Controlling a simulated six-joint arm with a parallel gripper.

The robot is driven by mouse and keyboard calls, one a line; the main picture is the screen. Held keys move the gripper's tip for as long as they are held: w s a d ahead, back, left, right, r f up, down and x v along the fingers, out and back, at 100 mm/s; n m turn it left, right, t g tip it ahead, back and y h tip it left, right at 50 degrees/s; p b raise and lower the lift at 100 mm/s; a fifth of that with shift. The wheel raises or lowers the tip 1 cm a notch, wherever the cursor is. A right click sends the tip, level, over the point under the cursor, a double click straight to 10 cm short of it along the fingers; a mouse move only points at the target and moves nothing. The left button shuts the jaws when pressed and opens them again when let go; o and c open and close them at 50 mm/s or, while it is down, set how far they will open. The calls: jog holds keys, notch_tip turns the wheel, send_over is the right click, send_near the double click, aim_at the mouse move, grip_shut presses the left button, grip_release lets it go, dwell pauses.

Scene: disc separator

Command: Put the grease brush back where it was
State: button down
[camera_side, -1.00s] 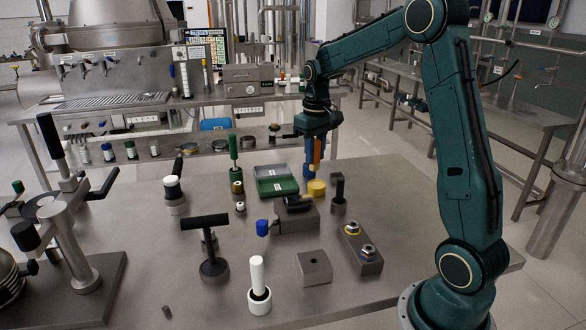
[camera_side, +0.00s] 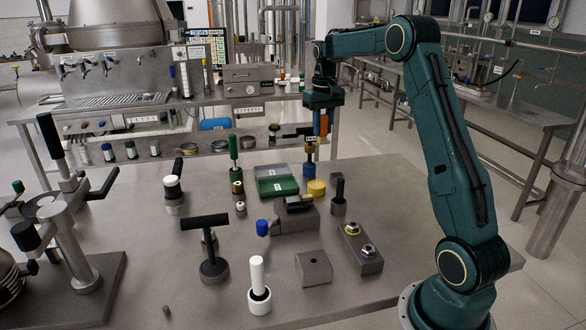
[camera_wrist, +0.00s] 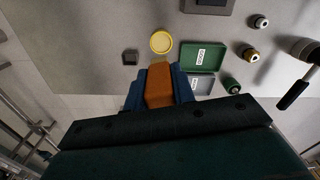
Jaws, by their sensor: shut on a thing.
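My gripper (camera_side: 317,135) hangs above the far edge of the table with its blue fingers closed; an orange block shows between them in the wrist view (camera_wrist: 160,85).
Green and grey trays (camera_side: 274,181) lie left of the yellow pot. A metal block (camera_side: 297,217), a plate with two nuts (camera_side: 358,248) and a white-handled tool (camera_side: 259,288) stand nearer. The front right table is clear.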

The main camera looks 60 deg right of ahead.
jog(key=s+d+r+m, duration=0.1)
jog(key=d+r+m, duration=0.1)
jog(key=d, duration=0.9)
jog(key=shift+r+m, duration=0.2)
jog(key=shift+m, duration=0.2)
jog(key=shift+f, duration=0.15)
notch_tip(320, 180, down, 14)
jog(key=shift+s+f, duration=0.1)
jog(key=shift+f, duration=0.05)
jog(key=shift+f, duration=2.7)
jog(key=shift+f, duration=0.2)
jog(key=c, duration=1.2)
grip_release()
jog(key=shift+o, duration=0.2)
